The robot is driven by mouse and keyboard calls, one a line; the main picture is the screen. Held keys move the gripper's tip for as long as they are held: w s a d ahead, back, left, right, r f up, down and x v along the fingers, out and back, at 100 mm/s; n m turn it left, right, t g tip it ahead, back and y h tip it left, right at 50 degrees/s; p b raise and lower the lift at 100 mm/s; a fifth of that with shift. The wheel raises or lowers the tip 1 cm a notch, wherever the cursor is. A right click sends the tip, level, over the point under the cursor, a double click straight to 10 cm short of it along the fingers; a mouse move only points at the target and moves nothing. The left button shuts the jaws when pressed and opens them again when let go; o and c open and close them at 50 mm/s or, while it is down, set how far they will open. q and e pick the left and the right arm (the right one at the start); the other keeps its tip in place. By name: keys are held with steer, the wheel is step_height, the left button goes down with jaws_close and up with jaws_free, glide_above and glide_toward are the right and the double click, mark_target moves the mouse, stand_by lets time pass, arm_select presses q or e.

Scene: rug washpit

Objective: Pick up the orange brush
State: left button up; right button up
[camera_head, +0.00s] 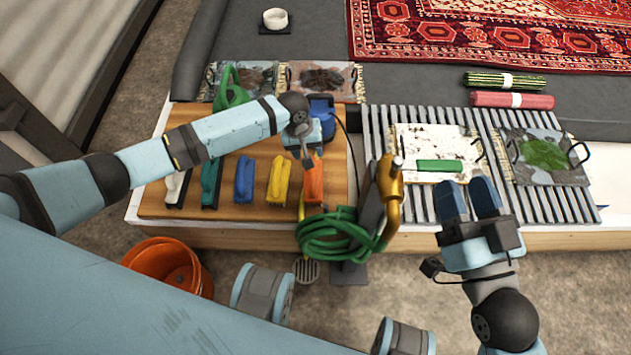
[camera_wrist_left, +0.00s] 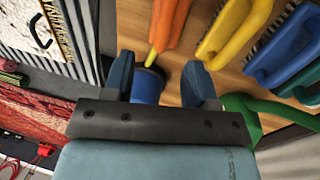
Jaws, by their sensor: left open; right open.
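The orange brush (camera_head: 313,180) lies on the wooden board, at the right end of a row of brushes. In the left wrist view its orange handle (camera_wrist_left: 170,25) shows at the top, beyond my fingertips. My left gripper (camera_head: 318,128) is open just behind the brush's far end, and the arm hides part of that area. In the left wrist view its two fingers (camera_wrist_left: 160,82) stand apart, with a blue round object (camera_wrist_left: 147,88) seen between them. The brush is not held. My right gripper (camera_head: 470,200) is open and empty at the front of the slatted rack.
Yellow (camera_head: 279,179), blue (camera_head: 244,180) and teal (camera_head: 211,181) brushes lie left of the orange one. An orange bucket (camera_head: 170,265) stands on the floor.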

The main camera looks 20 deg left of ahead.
mark_target(313, 179)
arm_select(q)
steer(key=f, duration=0.1)
steer(key=f+b, duration=0.1)
steer(key=f, duration=0.1)
steer(key=d+f, duration=0.1)
steer(key=f, duration=0.1)
steer(key=shift+w+b, duration=0.2)
steer(key=shift+b, duration=0.15)
arm_select(e)
step_height(313, 179, down, 4)
steer(key=shift+w+a+r+g, duration=0.15)
steer(key=shift+r+g, duration=0.05)
steer(key=shift+g, duration=0.5)
arm_select(q)
steer(key=f+b, duration=0.2)
steer(key=f, duration=0.1)
steer(key=f+b, duration=0.1)
steer(key=f, duration=0.1)
steer(key=shift+w+f+b, duration=0.25)
steer(key=shift+w+b, duration=0.05)
arm_select(e)
steer(key=f+g, duration=0.1)
steer(key=f, duration=0.1)
steer(key=f+g, duration=0.1)
steer(key=f, duration=0.2)
steer(key=shift+a+f+n, duration=0.15)
steer(key=shift+a+n, duration=0.05)
steer(key=shift+n, duration=0.2)
arm_select(q)
steer(key=shift+c, duration=0.5)
